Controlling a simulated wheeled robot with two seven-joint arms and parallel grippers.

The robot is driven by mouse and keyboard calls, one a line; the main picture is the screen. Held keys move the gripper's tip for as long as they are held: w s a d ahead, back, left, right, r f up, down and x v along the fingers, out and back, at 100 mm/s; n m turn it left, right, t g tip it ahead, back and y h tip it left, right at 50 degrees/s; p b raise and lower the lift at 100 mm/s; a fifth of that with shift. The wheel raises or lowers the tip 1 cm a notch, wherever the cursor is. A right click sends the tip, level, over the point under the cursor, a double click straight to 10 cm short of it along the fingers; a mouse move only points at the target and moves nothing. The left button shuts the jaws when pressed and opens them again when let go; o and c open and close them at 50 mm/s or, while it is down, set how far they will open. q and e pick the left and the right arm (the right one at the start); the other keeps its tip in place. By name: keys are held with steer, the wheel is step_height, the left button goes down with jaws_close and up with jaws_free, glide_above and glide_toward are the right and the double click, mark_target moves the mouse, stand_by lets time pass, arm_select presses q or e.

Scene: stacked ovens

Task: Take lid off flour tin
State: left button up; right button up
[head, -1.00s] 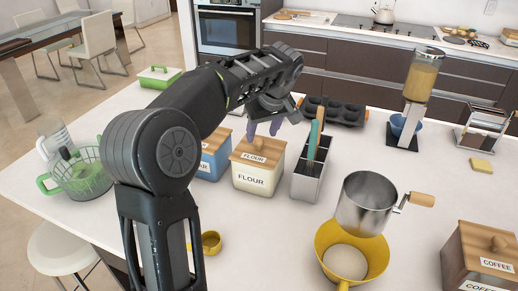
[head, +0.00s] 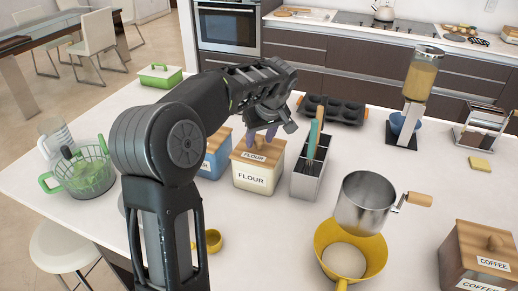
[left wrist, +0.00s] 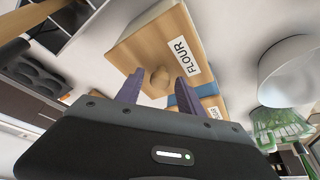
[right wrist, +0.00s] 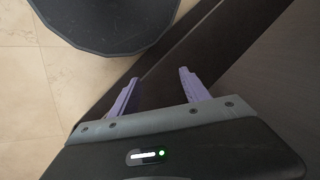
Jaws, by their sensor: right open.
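The flour tin (head: 256,176) is a cream box labelled FLOUR, standing on the white counter. Its wooden lid (head: 270,152) is on it, and the lid also shows in the left wrist view (left wrist: 140,42) with its round knob (left wrist: 160,77). My left gripper (head: 262,134) is over the lid, pointing down. In the left wrist view its purple fingers (left wrist: 160,84) are apart, one on each side of the knob; I cannot tell whether they touch it. My right gripper (right wrist: 158,82) is open and empty, low by a dark panel and the tiled floor.
A blue tin (head: 215,158) stands left of the flour tin. A metal utensil holder (head: 308,180) stands close on its right. A metal sifter (head: 364,203) and a yellow bowl (head: 322,240) are nearer right. A coffee tin (head: 468,268) is far right.

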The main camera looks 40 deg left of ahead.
mark_target(260, 141)
arm_select(q)
jaws_close()
steer(key=shift+r, duration=0.1)
stand_by(0.5)
step_height(260, 141, up, 10)
steer(key=shift+b, duration=0.35)
stand_by(0.5)
